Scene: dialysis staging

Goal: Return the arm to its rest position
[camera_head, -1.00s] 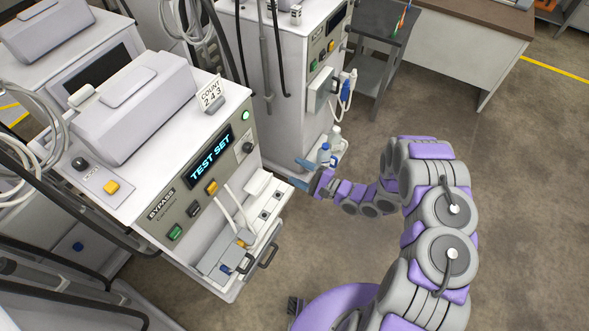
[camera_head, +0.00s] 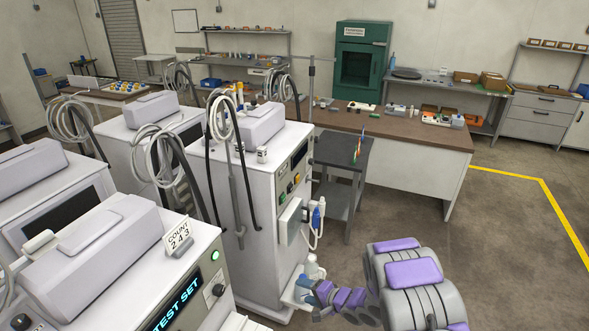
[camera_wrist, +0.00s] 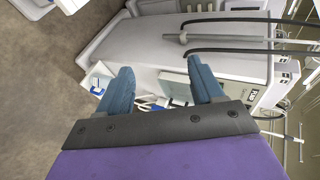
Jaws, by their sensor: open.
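My arm, in grey and purple, shows at the lower right of the head view. My gripper (camera_head: 303,291) is at its far end, low beside the second white machine (camera_head: 262,205). In the wrist view my gripper (camera_wrist: 160,88) has its two blue fingers wide apart with nothing between them. Beyond the fingers is the side of a white machine (camera_wrist: 225,45) with dark hoses, a small tray (camera_wrist: 97,80) and a connector panel (camera_wrist: 180,88). I cannot tell whether the fingertips touch the machine.
The nearest machine (camera_head: 110,255) shows "TEST SET" and a "COUNT 243" card (camera_head: 178,236). A dark cart (camera_head: 341,160) stands behind the second machine, before a brown-topped desk (camera_head: 400,135). A green cabinet (camera_head: 361,60) is at the back. Open floor (camera_head: 510,230) lies at right.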

